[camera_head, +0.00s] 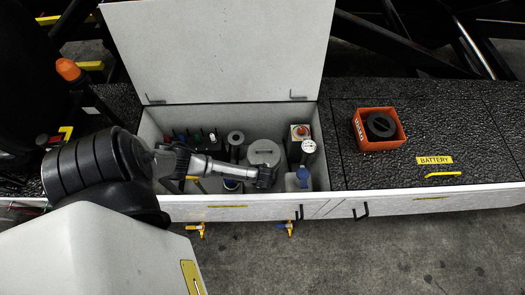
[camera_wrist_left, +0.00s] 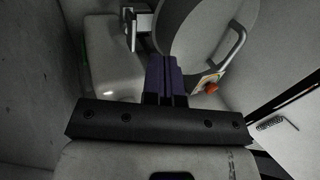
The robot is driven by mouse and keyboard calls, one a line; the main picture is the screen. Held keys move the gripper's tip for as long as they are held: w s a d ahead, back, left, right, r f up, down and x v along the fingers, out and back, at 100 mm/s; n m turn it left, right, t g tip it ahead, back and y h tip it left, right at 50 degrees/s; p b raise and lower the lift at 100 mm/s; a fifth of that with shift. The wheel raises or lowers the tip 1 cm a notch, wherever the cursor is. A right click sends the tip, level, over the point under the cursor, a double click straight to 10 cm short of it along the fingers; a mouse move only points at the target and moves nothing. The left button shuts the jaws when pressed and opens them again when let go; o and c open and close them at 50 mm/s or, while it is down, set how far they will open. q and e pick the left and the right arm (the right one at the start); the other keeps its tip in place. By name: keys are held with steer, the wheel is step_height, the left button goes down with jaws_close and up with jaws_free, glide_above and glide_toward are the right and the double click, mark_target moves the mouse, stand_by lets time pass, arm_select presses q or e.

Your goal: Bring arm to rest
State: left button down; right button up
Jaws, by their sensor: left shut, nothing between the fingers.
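My left arm comes in from the left in the head view and reaches over the open white compartment (camera_head: 175,207). My left gripper (camera_head: 267,178) is at the arm's end, in front of a grey round-topped container (camera_head: 264,152). In the left wrist view the dark purple fingers of this gripper (camera_wrist_left: 165,76) are together, with nothing between them. The fingertips point toward a large grey round body (camera_wrist_left: 195,38) with a curved handle. I cannot tell whether they touch anything. The right gripper is not in view.
The raised white lid (camera_head: 220,50) stands behind the compartment. Several caps, a dark cylinder (camera_head: 236,140) and a blue-topped item (camera_head: 303,175) crowd the inside. An orange box (camera_head: 378,144) with a black round part sits on the black deck to the right, near a "BATTERY" label (camera_head: 435,160).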

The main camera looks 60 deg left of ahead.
arm_select(q)
steer(key=p+v, duration=0.1)
steer(key=v, duration=0.7)
steer(key=shift+r, duration=0.2)
steer(key=shift+s+d, duration=0.1)
